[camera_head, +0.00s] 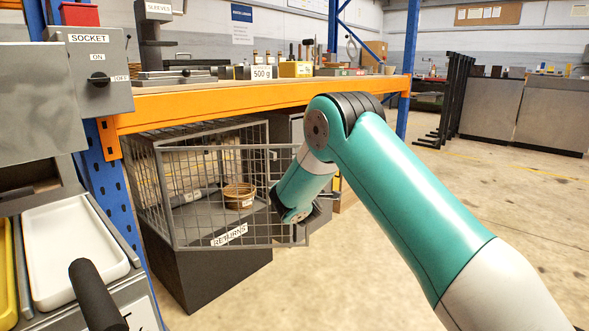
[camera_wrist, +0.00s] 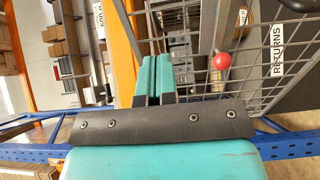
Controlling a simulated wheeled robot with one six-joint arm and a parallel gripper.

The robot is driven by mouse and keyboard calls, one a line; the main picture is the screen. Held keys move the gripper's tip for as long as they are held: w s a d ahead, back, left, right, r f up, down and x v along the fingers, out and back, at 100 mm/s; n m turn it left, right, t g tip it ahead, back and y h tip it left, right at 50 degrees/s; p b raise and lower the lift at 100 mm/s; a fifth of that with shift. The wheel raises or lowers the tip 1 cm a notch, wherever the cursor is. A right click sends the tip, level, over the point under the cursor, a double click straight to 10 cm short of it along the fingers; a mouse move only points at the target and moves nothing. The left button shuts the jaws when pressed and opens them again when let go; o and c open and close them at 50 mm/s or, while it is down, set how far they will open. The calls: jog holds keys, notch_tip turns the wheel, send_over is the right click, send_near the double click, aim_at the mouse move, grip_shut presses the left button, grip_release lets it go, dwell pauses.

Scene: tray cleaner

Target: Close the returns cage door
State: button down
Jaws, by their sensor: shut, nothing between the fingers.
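The returns cage (camera_head: 140,185) stands under the orange shelf. My gripper (camera_head: 293,216) is at the door's right end, partly hidden by my wrist. In the wrist view my gripper (camera_wrist: 155,75) has its teal fingers together and empty, beside the mesh. I cannot tell whether I touch the door.
A round tan container (camera_head: 239,196) is seen through the mesh. The orange shelf beam (camera_head: 230,98) runs above the cage, with blue posts (camera_head: 106,190) at left. A white tray (camera_head: 75,250) and the socket box (camera_head: 97,70) are at left. The floor (camera_head: 380,240) right of the cage is clear.

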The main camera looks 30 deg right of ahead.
jog(key=b+x, duration=0.1)
jog(key=x, duration=1)
jog(key=shift+b, duration=0.4)
